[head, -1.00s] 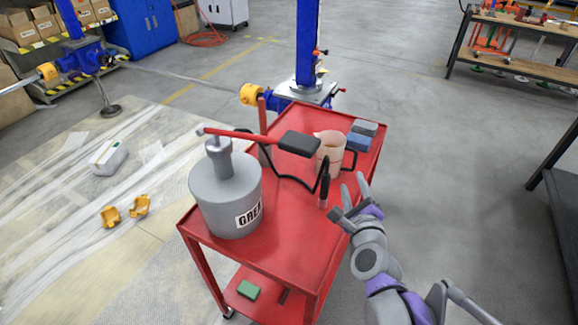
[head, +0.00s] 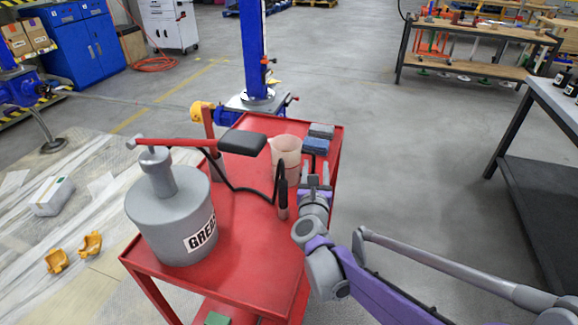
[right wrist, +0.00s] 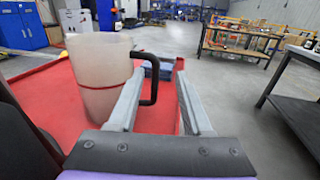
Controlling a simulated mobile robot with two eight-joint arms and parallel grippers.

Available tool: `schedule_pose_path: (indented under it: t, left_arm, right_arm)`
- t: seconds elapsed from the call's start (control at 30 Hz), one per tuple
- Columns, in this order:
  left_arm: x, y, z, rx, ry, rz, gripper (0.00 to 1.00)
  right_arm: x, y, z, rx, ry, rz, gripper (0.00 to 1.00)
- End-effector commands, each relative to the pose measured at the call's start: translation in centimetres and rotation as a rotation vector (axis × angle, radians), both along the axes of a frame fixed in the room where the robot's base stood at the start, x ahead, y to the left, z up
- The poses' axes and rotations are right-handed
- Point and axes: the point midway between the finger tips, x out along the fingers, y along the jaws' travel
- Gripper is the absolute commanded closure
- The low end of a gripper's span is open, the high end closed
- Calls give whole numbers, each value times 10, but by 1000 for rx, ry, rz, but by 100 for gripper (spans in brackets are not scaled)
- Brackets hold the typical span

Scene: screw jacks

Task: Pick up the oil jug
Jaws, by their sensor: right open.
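The oil jug (head: 286,152) is a translucent, pinkish jug standing upright on the red cart (head: 258,225), towards its far right. In the right wrist view the jug (right wrist: 98,70) shows large at the left, with a red band around it and a dark handle (right wrist: 153,80) on its right side. My right gripper (head: 316,178) is open and empty, just in front and to the right of the jug. In the right wrist view the handle appears between the two fingers (right wrist: 160,80); I cannot tell whether it is within their reach. My left gripper is out of view.
A grey grease drum (head: 170,210) with a red-levered pump stands on the cart's left. Its black hose and nozzle (head: 283,200) lie near my right gripper. Blue and grey blocks (head: 316,146) sit behind it. Floor to the right is clear up to a dark table (head: 535,185).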

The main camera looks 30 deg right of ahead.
Motion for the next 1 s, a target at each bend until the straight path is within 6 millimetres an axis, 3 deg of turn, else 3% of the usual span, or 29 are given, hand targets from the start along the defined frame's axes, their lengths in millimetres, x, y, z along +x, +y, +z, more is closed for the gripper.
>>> schedule_pose_path:
  t: [0.3,0.53,0.8,1.0]
  left_arm:
    - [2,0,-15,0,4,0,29]
    - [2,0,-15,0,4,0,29]
    - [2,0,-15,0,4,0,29]
    - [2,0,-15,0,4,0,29]
  right_arm:
    - [37,-24,-3,-2,1,-1,51]
    - [39,-25,-2,-1,1,1,51]
    - [39,-25,-2,-1,1,1,97]
    - [39,-25,-2,-1,1,1,100]
